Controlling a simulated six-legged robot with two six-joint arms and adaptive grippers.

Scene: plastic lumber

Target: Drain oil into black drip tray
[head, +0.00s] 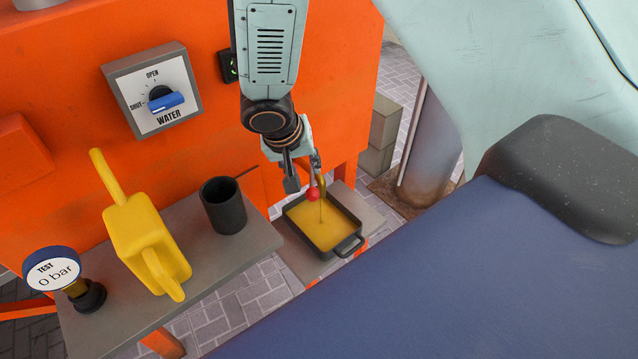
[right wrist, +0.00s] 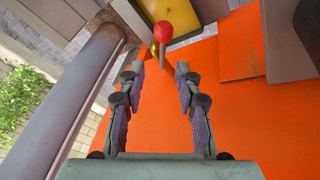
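The black drip tray (head: 351,243) sits on a low grey shelf below the orange machine and holds yellow oil (head: 318,222). A thin dark stream falls into the oil from a brass spout (head: 322,182). A red-knobbed lever (head: 312,194) is beside the spout. My right gripper (head: 304,178) is just above the tray. In the right wrist view its fingers (right wrist: 160,68) are spread and empty. The red knob (right wrist: 187,33) shows beyond the fingertips, apart from them, with part of the oil above it. My left gripper is not in view.
A grey shelf (head: 220,262) at left holds a yellow jug (head: 147,243), a black cup (head: 223,204) and a gauge reading 0 bar (head: 52,270). A WATER dial (head: 160,101) is on the orange panel. A grey post (head: 430,150) stands right of the tray.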

